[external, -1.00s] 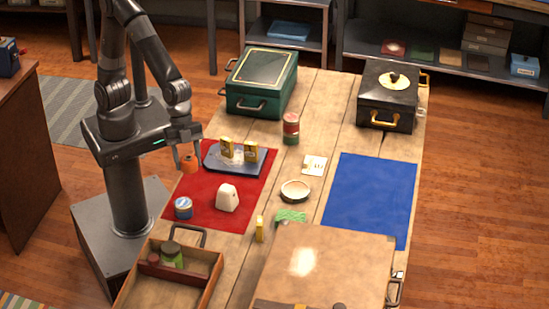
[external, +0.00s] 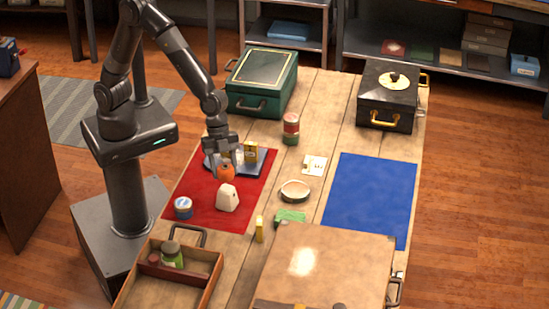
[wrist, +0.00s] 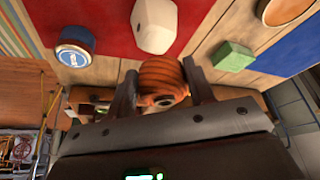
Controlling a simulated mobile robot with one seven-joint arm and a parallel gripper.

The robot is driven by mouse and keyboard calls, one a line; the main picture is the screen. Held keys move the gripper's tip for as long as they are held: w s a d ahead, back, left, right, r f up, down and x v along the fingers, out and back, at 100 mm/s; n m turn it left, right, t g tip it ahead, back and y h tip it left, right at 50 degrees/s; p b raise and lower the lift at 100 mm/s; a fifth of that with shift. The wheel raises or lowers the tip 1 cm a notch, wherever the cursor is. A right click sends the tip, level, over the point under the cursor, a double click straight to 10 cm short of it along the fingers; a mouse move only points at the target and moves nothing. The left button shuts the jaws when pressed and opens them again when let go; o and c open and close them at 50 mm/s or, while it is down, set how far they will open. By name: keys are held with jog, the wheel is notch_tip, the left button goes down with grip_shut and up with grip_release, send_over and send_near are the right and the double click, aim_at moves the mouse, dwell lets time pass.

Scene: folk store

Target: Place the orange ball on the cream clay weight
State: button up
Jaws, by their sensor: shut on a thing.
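The orange ball (external: 226,173) is held between the fingers of my gripper (external: 226,165), which is shut on it. In the wrist view the ball (wrist: 160,78) shows ridged sides between both fingertips (wrist: 160,85). The cream clay weight (external: 227,199) stands on the red mat, just below the ball in the external picture. In the wrist view the weight (wrist: 154,26) lies beyond the ball, and a gap shows between them. The height of the ball over the weight is hard to judge.
The red mat (external: 196,202) also bears a blue tin (external: 183,207) and a blue-grey tray (external: 262,163) with yellow boxes. A bowl (external: 295,191), a green block (external: 291,216) and a red can (external: 291,128) stand to the right. The blue mat (external: 370,195) is clear.

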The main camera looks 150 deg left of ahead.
aim_at(224, 176)
jog(key=shift+f, duration=1.7)
jog(key=shift+f, duration=0.15)
jog(key=o, duration=0.9)
jog(key=shift+o, duration=0.2)
jog(key=d+v, duration=0.1)
jog(key=v, duration=1)
jog(key=s+d+r, duration=1)
jog(key=s+d, duration=0.1)
jog(key=s+d+n, duration=0.1)
jog(key=s+d, duration=0.2)
jog(key=s, duration=0.4)
jog(key=s+d+r+n+t, duration=0.1)
jog(key=s+d, duration=0.2)
jog(key=s, duration=0.4)
jog(key=shift+s+d+r+y, duration=0.2)
jog(key=shift+d+r+y, duration=0.05)
jog(key=shift+d+y, duration=0.15)
